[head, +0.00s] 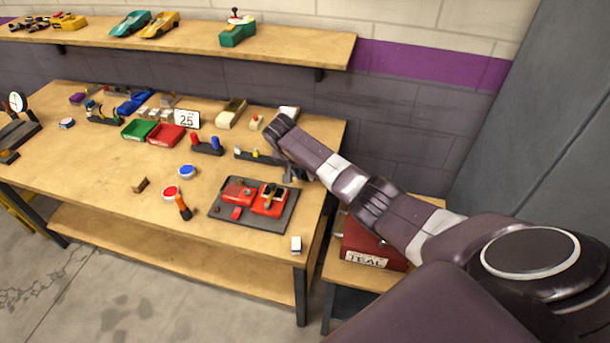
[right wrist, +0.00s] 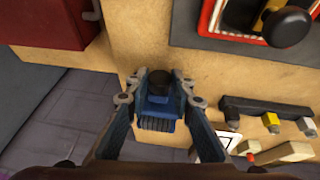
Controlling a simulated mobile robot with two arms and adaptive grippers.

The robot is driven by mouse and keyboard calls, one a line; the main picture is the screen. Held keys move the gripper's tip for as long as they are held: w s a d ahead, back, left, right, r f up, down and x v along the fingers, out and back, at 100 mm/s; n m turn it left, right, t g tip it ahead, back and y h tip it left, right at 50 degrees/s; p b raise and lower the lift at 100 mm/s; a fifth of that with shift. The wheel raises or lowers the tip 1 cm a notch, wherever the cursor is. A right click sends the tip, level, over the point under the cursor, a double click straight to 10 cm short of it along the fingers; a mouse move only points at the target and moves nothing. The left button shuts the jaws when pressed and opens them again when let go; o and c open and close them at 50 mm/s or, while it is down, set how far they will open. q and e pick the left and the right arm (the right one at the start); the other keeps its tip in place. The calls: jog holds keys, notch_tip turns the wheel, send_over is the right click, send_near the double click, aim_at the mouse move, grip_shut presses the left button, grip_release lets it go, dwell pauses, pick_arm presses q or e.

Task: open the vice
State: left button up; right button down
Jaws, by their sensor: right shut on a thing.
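In the right wrist view, a small blue block-like thing with a round black top and dark ridges on its near side, which looks like the vice (right wrist: 160,122), sits near the table's edge. My right gripper (right wrist: 159,87) has a finger on each side of it and is shut on its upper part around the black top. I cannot tell how far apart the vice's jaws are. In the head view my right gripper (head: 291,172) is at the table's right edge, partly hidden by my arm, which covers the vice. My left gripper is not in view.
The workbench (head: 95,165) holds a dark tray with red parts (head: 253,223), a screwdriver (head: 183,207), a green bin (head: 140,130) and a red bin (head: 166,137). A red toolbox (head: 372,246) stands on a lower side table. A slotted bar with pegs (right wrist: 268,118) lies close by.

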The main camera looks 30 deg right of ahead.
jog(key=shift+w+a+f+g+h+b, duration=0.2)
jog(key=shift+g+h+b, duration=0.4)
jog(key=shift+b, duration=0.6)
jog(key=shift+r+n+g+h+b, duration=0.15)
jog(key=shift+n+g+h+b, duration=0.15)
jog(key=shift+b, duration=0.4)
jog(key=c, duration=1.7)
grip_release()
jog(key=v, duration=1.2)
